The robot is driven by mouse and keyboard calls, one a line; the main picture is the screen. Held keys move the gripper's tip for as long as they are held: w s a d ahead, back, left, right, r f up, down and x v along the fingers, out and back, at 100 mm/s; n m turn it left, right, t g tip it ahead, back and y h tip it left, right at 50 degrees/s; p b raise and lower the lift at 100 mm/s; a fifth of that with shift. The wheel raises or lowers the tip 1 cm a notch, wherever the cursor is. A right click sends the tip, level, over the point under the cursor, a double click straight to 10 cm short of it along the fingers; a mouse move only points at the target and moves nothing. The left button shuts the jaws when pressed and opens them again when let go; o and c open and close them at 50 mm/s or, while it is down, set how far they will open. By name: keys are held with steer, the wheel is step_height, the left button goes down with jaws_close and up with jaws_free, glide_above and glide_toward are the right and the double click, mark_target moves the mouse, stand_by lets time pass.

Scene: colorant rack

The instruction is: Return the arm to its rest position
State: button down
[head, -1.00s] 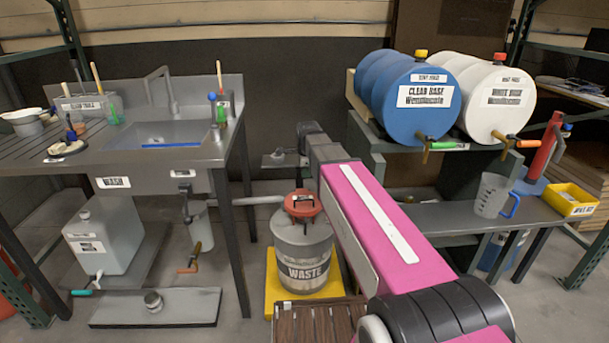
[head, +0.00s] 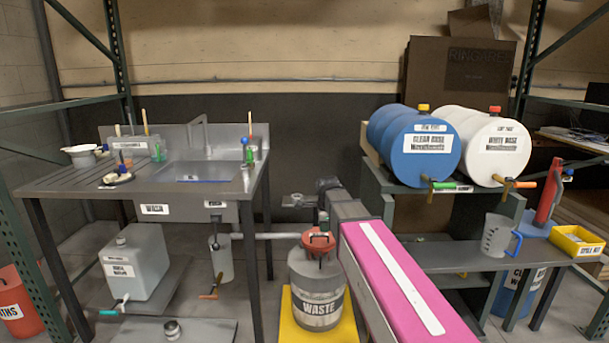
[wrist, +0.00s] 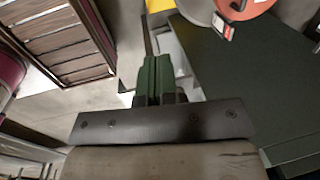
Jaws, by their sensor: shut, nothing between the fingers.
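My arm, with its pink link, reaches from the bottom right of the head view up toward the middle, beside the waste drum (head: 318,290). Its far end is grey and dark, and the fingers cannot be made out there. In the wrist view my gripper (wrist: 158,62) shows as two green fingers pressed together, empty, over the grey floor. The waste drum's orange lid (wrist: 243,8) is at the top edge of that view, apart from the fingertips.
A slatted wooden platform (wrist: 58,42) lies left in the wrist view. The sink table (head: 85,188) stands left in the head view. At right are blue (head: 418,155) and white (head: 490,150) drums, a clear jug (head: 497,236) and a yellow bin (head: 577,242).

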steer(key=s+d+f+n+g, duration=0.1)
steer(key=s+d+f+n, duration=0.4)
steer(key=s+f+n, duration=0.3)
steer(key=s+d+f+n, duration=0.6)
steer(key=s+f+n, duration=0.3)
steer(key=s+n, duration=0.1)
steer(key=shift+s+d+f+g, duration=0.25)
steer(key=shift+s+g, duration=0.15)
steer(key=shift+s, duration=0.35)
